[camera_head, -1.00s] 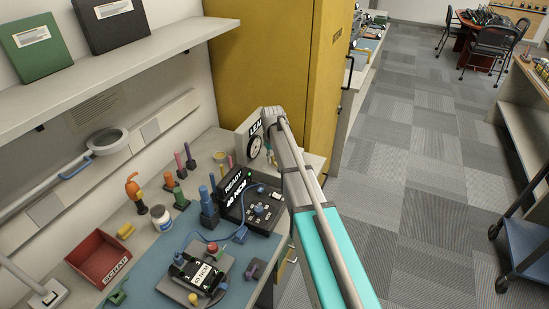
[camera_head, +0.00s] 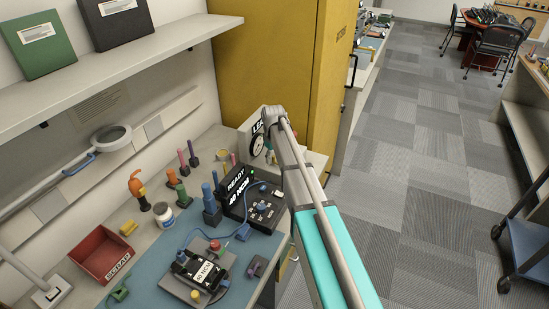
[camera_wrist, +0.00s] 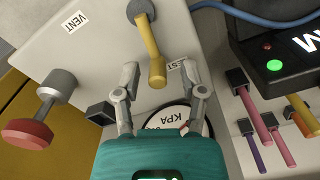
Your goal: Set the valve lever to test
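The yellow valve lever (camera_wrist: 150,48) shows in the wrist view, on a pivot at the top of a pale panel (camera_wrist: 85,65). It points down the picture. A VENT label (camera_wrist: 76,22) lies to its upper left. A partly hidden label ending in "ST" (camera_wrist: 176,65) lies right of the lever's end. My gripper (camera_wrist: 161,74) is open, with one finger on each side of the lever's end and gaps visible. Contact in depth cannot be told. In the head view the panel's box with a gauge (camera_head: 258,145) stands beyond my arm; the lever cannot be made out there.
A red knob (camera_wrist: 27,133) sticks out left of my gripper, and a gauge marked KPA (camera_wrist: 168,118) lies under it. Colored-handled tools (camera_wrist: 275,138) and a black READY box (camera_head: 245,205) are close by. A yellow cabinet (camera_head: 295,70) stands behind the box.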

